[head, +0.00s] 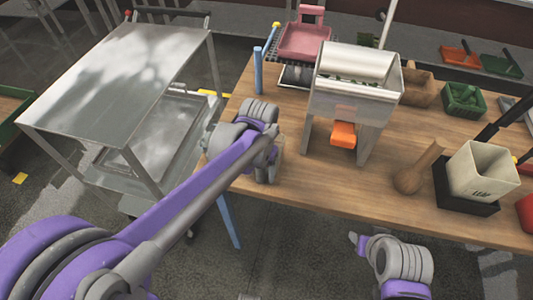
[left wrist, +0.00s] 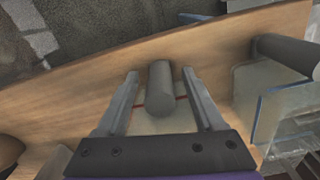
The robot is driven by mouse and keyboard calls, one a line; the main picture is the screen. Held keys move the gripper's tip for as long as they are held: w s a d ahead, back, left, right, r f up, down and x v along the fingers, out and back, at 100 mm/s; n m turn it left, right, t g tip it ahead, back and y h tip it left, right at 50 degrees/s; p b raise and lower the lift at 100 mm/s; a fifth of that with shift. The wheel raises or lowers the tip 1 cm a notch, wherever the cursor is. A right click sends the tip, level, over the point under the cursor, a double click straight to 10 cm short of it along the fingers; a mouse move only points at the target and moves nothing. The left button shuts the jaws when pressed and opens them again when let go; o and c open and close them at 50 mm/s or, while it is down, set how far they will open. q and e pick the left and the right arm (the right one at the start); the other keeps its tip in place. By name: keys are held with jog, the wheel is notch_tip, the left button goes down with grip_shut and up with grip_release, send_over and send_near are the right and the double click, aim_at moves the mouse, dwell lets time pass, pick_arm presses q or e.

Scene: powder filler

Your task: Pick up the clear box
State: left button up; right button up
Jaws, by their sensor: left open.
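My left gripper (head: 268,172) is over the left part of the wooden table, left of the metal filler. In the left wrist view its jaws (left wrist: 160,88) are open, with a grey cylinder (left wrist: 160,85) between the fingers. Below the cylinder lies a pale, see-through-looking piece (left wrist: 160,122) with a thin red line, which looks like the clear box. Contact with the fingers cannot be told. In the head view my left gripper and wrist hide this spot. My right arm's end (head: 398,262) is low in front of the table; its jaws are unclear.
The metal filler (head: 352,95) with an orange chute piece (head: 343,135) stands right of my left gripper. Clear panels (left wrist: 285,115) show at right in the left wrist view. A blue post (head: 258,70), wooden pestle (head: 415,172) and cream cup (head: 482,172) are around; a metal cart (head: 120,75) stands left.

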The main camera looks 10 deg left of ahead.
pick_arm(q)
jog(key=shift+f, duration=0.35)
grip_shut()
jog(key=shift+r, duration=0.1)
notch_tip(320, 180, up, 10)
jog(key=shift+f, duration=0.1)
jog(key=shift+s, duration=0.1)
dwell(0.5)
